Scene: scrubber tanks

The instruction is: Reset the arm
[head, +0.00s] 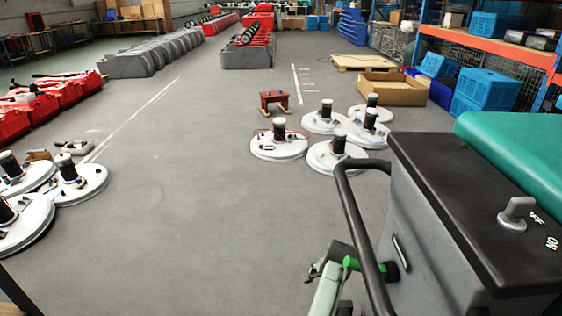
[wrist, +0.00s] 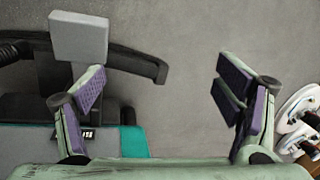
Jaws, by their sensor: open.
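My gripper (wrist: 163,90) is open in the wrist view, with its two purple-padded fingers wide apart and bare grey floor between them. In the head view, a pale green part of my arm (head: 328,291) shows at the bottom, left of the machine's black bar handle; the fingers are hard to make out there. A grey block (wrist: 78,37) appears by the left finger in the wrist view; I cannot tell whether they touch. Nothing is seen held.
A grey scrubber machine (head: 437,225) with a black top, grey knob (head: 517,212) and teal lid (head: 520,150) stands close at right. Its black handle (head: 357,230) is beside my arm. White round units (head: 278,146) stand ahead; the middle floor is clear.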

